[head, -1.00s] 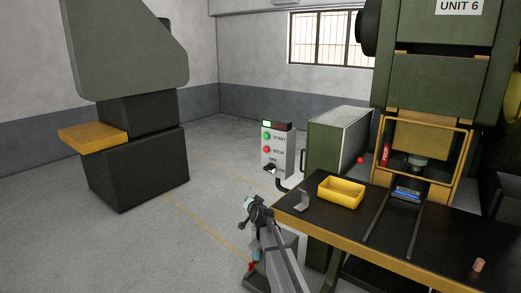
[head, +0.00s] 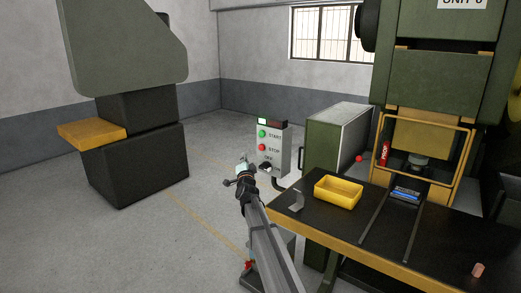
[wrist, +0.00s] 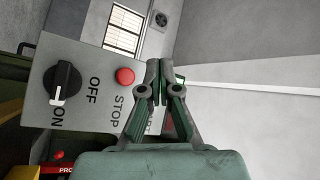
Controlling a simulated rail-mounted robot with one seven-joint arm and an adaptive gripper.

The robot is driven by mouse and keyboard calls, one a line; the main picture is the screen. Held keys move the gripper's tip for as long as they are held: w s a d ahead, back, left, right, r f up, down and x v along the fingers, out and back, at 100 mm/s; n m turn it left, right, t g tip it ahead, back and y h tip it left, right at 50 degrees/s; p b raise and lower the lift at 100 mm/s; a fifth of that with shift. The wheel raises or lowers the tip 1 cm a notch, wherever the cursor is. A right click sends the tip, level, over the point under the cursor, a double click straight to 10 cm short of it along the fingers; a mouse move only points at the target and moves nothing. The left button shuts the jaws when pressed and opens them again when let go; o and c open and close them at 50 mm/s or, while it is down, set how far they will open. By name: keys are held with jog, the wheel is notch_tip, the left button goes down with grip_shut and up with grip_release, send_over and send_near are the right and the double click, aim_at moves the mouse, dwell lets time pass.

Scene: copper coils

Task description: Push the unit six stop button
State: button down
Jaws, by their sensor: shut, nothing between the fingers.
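The red stop button (head: 262,147) is on the grey control box (head: 285,150) left of the unit 6 press, below the green start button (head: 262,133). A black rotary knob (head: 265,167) sits lower on the box. My gripper (head: 242,163) is shut and empty, left of the box's lower part in the head view. In the wrist view the box is turned sideways. The fingers hide the start button. The knob's white mark points towards ON.
The press table (head: 345,240) stands right of my arm, with a yellow bin (head: 338,191) and a grey bracket (head: 297,199) near its left edge. A green cabinet (head: 325,145) stands right of the control box. Open floor lies to the left.

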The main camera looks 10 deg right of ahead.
aim_at(262, 148)
jog(key=w+d+b, duration=0.6)
jog(key=b, duration=0.2)
jog(key=shift+d, duration=0.3)
dwell(0.3)
jog(key=shift+w+d+f+b, duration=0.15)
jog(key=shift+d+b, duration=0.05)
jog(key=shift+b, duration=0.6)
dwell(0.6)
